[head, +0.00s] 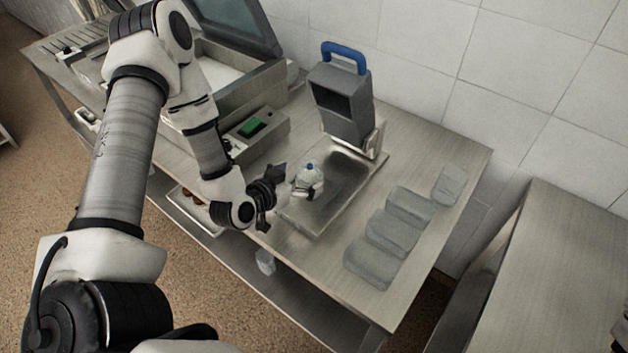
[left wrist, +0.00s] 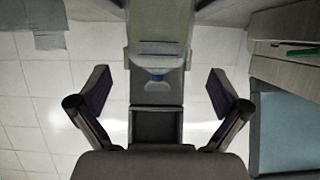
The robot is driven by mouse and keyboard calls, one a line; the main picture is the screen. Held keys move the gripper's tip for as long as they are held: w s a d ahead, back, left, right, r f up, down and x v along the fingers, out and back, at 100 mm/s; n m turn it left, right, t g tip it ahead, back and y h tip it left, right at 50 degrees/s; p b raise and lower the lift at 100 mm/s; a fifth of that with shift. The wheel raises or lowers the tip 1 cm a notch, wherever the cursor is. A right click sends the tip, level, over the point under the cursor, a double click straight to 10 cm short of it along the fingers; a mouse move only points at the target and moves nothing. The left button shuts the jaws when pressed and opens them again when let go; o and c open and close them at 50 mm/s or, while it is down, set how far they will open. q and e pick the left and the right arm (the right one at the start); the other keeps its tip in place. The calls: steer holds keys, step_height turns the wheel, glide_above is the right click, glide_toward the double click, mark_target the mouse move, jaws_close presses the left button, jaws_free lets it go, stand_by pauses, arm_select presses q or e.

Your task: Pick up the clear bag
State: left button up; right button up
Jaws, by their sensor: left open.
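A small clear bag (head: 309,179) with a blue top stands on the steel tray (head: 350,205) in the head view. I cannot tell whether a finger touches the bag.
A grey unit with a blue handle (head: 345,52) stands behind the tray. Several translucent grey packs (head: 370,262) lie on the steel table to the right. A machine with an open lid (head: 240,25) stands at the left. Another clear item (head: 265,262) is on the lower shelf.

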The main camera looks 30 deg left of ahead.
mark_target(310, 163)
arm_select(q)
steer(key=shift+w+d+f+b, duration=0.2)
steer(key=shift+w+f+b, duration=0.5)
steer(key=shift+w+b, duration=0.3)
steer(key=x, duration=0.2)
steer(key=shift+w+f, duration=0.1)
steer(key=shift+w, duration=0.3)
steer(key=shift+s+r, duration=0.3)
steer(key=shift+s, duration=0.25)
steer(key=c, duration=0.8)
steer(key=shift+s, duration=0.1)
steer(key=c, duration=0.4)
steer(key=shift+w+f, duration=0.1)
steer(key=shift+w, duration=0.15)
steer(key=shift+c, duration=0.7)
steer(key=shift+r+p, duration=1.1)
steer(key=shift+r, duration=0.2)
steer(key=shift+s+r+p, duration=0.15)
steer(key=shift+r+p, duration=0.4)
steer(key=shift+r, duration=0.1)
steer(key=s+d+r+p, duration=0.1)
steer(key=s+p, duration=0.6)
steer(key=s, duration=0.8)
steer(key=shift+s+d, duration=0.25)
steer(key=shift+s, duration=0.1)
arm_select(e)
step_height(310, 163, up, 8)
steer(key=shift+f, duration=0.25)
